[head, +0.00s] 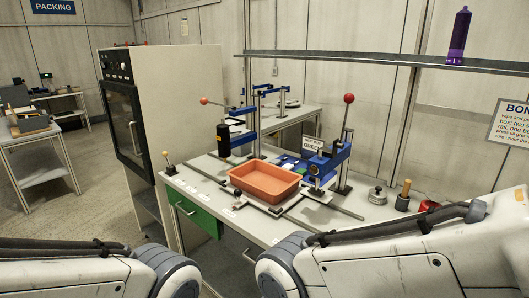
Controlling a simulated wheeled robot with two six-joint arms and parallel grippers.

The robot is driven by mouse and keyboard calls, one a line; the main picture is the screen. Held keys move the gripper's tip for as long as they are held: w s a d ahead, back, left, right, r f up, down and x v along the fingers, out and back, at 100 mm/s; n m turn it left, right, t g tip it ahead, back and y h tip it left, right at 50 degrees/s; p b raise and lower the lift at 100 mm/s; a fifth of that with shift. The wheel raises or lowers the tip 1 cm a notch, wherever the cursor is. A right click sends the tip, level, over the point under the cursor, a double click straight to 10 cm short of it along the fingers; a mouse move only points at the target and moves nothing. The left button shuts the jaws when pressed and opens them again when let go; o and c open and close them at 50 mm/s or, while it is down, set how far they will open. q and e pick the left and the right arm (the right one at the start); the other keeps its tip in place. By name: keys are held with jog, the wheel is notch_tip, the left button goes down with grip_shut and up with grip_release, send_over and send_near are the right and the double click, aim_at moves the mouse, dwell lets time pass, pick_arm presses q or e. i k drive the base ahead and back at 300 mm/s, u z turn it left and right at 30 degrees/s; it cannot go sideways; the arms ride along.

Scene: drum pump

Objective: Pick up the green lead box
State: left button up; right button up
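I cannot make out a separate green lead box in the head view. A green drawer front (197,215) with a pale handle shows under the left end of the workbench. A small sign (312,145) with the word "GREEN" partly readable stands behind the blue fixture (325,165). Parts of my two arms fill the bottom corners, but neither gripper is in view.
An orange tray (264,181) sits on rails at the bench's middle. Red-knobbed levers (348,98) rise around it. A metal weight (377,195) and a red cup (429,205) stand at right. A shelf (390,60) with a purple bottle (459,35) hangs above. A tall cabinet (160,100) stands left.

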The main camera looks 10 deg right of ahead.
aim_at(303, 171)
jog(key=z, duration=0.35)
jog(key=i, duration=0.9)
jog(key=z, duration=1.25)
jog(key=k, duration=0.55)
jog(key=u, duration=1)
